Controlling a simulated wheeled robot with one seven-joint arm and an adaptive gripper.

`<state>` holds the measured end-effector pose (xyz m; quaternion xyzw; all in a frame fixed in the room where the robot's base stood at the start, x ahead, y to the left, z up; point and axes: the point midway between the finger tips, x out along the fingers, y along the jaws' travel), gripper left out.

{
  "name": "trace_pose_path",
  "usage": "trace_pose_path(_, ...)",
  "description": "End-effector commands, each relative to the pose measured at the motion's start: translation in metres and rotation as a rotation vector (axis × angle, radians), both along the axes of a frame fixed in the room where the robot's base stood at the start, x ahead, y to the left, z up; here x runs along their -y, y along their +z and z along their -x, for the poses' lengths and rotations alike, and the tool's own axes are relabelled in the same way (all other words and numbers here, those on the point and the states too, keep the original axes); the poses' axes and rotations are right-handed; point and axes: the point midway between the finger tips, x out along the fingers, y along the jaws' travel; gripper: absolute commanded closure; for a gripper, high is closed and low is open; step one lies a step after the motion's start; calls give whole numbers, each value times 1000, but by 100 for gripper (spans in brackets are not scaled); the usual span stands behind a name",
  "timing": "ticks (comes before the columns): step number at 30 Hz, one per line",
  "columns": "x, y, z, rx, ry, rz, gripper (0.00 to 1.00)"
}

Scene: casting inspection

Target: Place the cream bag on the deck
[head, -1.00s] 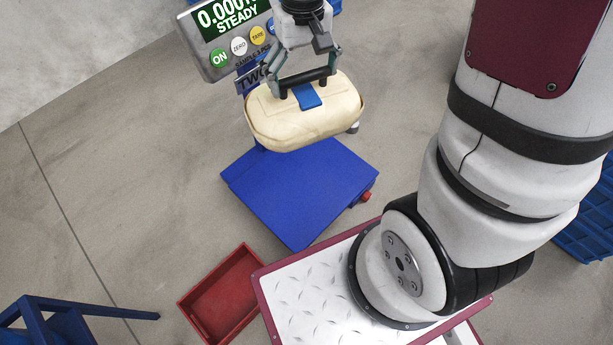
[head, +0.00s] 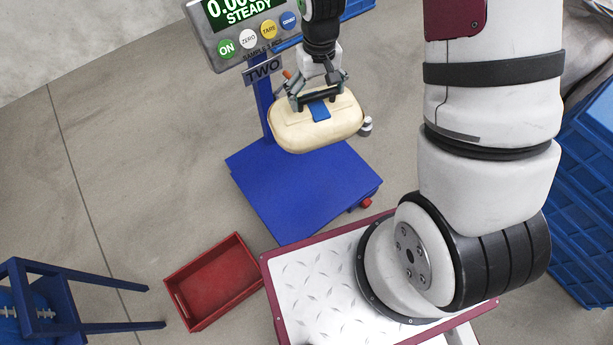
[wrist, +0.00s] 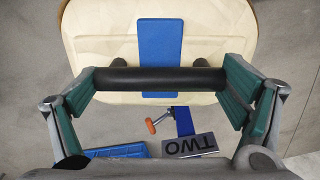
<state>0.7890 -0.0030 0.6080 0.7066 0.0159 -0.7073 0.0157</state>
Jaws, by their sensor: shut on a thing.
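The cream bag (head: 295,132) is a rounded, soft-edged case with a blue strap patch and a black bar handle. My gripper (head: 320,97) is shut on its handle. The bag hangs roughly level over the back part of the blue scale platform (head: 290,195); a contact with the platform cannot be made out, and it appears above it. In the wrist view the bag (wrist: 100,45) fills the top, with the handle across between my green-padded fingers (wrist: 160,78). My own diamond-plate deck (head: 310,290), edged in maroon, is in front of the scale, bare at its left side.
The scale's display (head: 240,25) reads STEADY, on a post with a TWO label (head: 263,70) behind the bag. A red tray (head: 213,280) lies on the floor left of the deck. A blue stand (head: 70,285) is at lower left. Blue crates (head: 580,210) are at right.

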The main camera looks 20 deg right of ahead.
Motion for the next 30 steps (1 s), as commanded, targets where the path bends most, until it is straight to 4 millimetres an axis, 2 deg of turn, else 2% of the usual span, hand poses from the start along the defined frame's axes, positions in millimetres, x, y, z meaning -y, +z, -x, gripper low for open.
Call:
trace_pose_path(8,-4,-76,-3,-4,47,-1,70)
trace_pose_path(14,-8,-132,5,-4,89,-1,70)
trace_pose_path(23,-13,-213,35,-5,161,1,70)
trace_pose_path(30,-15,-272,73,-6,217,1,70)
